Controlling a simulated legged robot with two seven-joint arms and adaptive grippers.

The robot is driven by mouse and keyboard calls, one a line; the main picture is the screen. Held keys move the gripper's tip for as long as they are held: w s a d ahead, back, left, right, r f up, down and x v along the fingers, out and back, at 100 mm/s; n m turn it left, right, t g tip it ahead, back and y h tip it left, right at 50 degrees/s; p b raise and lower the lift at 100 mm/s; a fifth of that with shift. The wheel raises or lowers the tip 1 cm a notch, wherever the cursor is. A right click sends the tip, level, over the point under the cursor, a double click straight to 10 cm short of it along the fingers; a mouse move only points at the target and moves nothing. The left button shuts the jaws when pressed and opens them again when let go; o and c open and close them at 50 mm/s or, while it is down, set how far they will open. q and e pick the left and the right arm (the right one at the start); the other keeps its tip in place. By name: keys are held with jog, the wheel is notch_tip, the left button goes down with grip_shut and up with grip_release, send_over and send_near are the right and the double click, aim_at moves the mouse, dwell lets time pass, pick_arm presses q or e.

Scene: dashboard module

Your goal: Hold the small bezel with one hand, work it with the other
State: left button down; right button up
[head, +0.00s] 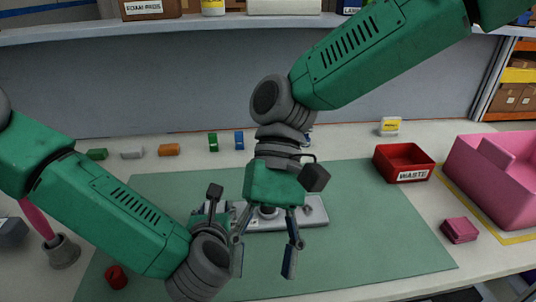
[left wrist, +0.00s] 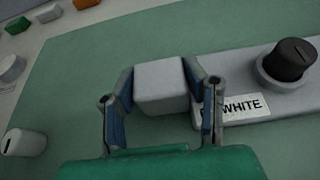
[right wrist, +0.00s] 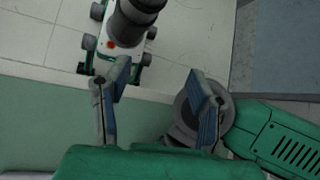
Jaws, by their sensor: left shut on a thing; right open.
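The grey bezel plate (head: 313,213) lies on the green mat, partly hidden by my right gripper. In the left wrist view the plate (left wrist: 235,66) carries a WHITE label and a dark round knob (left wrist: 289,60). My left gripper (left wrist: 158,92) is shut on a pale grey block (left wrist: 160,82) at the plate's end; I cannot tell whether block and plate are joined. My right gripper (head: 264,262) is open and empty, fingers downward in front of the plate in the head view. Its fingers (right wrist: 162,82) stand wide apart in the right wrist view.
A red knob (head: 116,277) and a white knob (left wrist: 24,142) lie loose on the mat. Several coloured blocks, one orange (head: 169,150), line the back. A red WASTE bin (head: 404,177), a pink box (head: 475,185) and a small pink block (head: 459,230) stand right. The mat's right part is clear.

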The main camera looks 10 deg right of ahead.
pick_arm(q)
jog(key=shift+f, duration=0.1)
pick_arm(e)
jog(key=w+d+r+m+t+h, duration=0.15)
jog(key=w+t, duration=0.25)
jog(key=w, duration=0.6)
jog(key=w+d+m+t+h, duration=0.1)
jog(key=w+m+t, duration=0.3)
jog(key=w, duration=0.7)
jog(key=shift+n+t, duration=0.3)
jog(key=shift+n, duration=0.05)
jog(key=f, duration=1.1)
jog(key=shift+s+d+f, duration=0.2)
jog(key=shift+s+f, duration=0.05)
jog(key=shift+f, duration=0.05)
grip_shut()
jog(key=shift+r, duration=3.05)
